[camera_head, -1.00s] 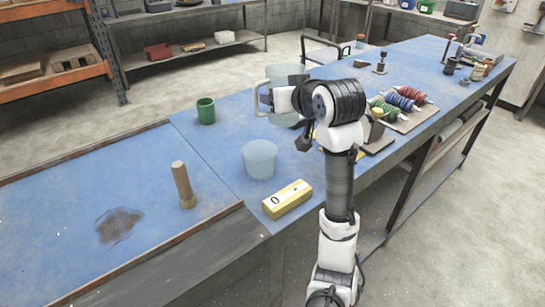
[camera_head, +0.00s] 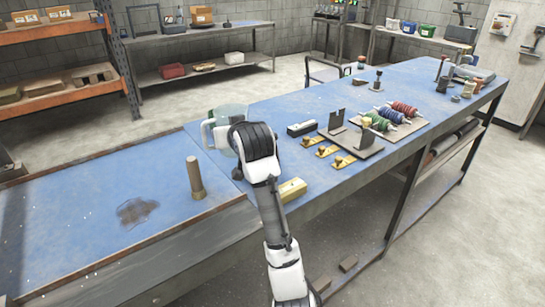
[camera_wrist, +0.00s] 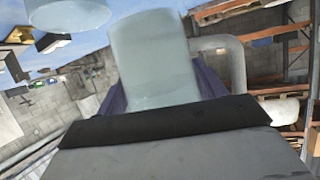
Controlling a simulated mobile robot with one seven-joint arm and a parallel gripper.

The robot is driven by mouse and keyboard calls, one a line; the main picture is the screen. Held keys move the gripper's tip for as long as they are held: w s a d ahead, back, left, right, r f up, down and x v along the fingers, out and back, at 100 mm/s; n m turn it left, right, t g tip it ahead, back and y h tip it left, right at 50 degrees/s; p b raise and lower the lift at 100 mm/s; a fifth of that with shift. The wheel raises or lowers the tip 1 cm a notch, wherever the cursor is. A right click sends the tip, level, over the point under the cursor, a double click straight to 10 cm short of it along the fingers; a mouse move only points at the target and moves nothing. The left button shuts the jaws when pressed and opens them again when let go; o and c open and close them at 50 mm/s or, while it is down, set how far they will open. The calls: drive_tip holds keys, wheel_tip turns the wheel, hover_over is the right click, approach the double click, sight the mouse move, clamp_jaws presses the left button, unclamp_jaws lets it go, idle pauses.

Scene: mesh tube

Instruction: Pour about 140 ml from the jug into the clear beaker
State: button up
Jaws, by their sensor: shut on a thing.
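The jug (camera_head: 232,111) is pale and translucent, held above the blue bench left of my wrist, with its light handle (camera_head: 207,134) on the left. In the wrist view the jug (camera_wrist: 150,58) fills the middle, tilted in the picture, with its handle at right. My gripper (camera_head: 228,141) is shut on the jug's body; its fingers (camera_wrist: 158,96) show on both sides of it in the wrist view. The clear beaker (camera_wrist: 68,14) shows at the wrist view's upper left, apart from the jug. In the head view my arm hides the beaker. The liquid level is unclear.
A yellow block (camera_head: 292,190) lies near the front edge, partly behind my arm. A wooden peg (camera_head: 195,178) stands at left, by a dark stain. Brass-knobbed plates (camera_head: 326,151) and a rack of coloured spools (camera_head: 386,120) lie at right. The left bench is mostly clear.

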drive_tip(key=shift+s+a+f, duration=0.25)
drive_tip(key=shift+s+a, duration=0.05)
drive_tip(key=shift+a, duration=0.3)
